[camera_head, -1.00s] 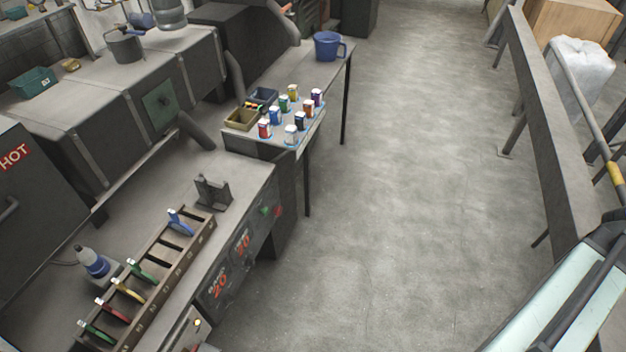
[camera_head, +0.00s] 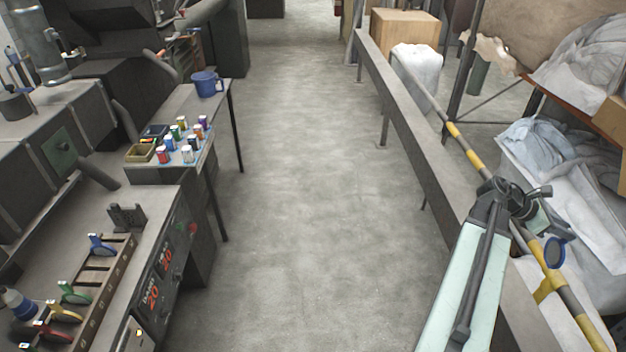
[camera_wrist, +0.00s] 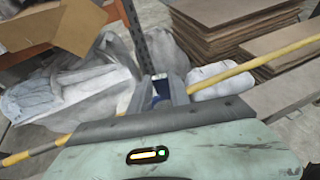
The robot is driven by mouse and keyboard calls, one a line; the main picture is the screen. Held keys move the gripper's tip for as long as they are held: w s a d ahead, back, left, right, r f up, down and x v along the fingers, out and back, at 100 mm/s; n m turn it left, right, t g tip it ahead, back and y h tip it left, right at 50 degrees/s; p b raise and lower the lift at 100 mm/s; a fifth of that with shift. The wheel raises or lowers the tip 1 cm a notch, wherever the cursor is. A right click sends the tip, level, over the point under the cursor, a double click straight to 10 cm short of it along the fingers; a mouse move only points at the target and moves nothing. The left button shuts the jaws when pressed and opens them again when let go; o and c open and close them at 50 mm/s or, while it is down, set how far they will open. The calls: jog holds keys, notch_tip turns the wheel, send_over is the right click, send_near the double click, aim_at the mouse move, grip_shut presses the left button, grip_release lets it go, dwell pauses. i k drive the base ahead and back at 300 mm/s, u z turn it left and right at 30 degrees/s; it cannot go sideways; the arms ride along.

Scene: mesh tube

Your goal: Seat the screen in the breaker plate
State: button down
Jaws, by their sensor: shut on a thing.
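My gripper (camera_wrist: 162,97) is shut on a blue-rimmed piece, which I take to be the screen (camera_head: 555,253). In the head view the screen shows as a small disc with a dark grey face, below my gripper's end, in front of the striped rail. In the wrist view only a small blue and white part of it shows between the fingers. I cannot make out the breaker plate for certain.
A striped rail (camera_head: 455,133) and long grey beam (camera_head: 405,120) run along the right, near my arm. White bags (camera_head: 560,150) lie beyond. At left are a rack (camera_head: 115,278) of colour-handled tools and a table with small jars and a blue mug (camera_head: 206,84). The middle floor is clear.

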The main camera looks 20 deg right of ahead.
aim_at(132, 222)
jog(key=u, duration=1)
jog(key=i, duration=1)
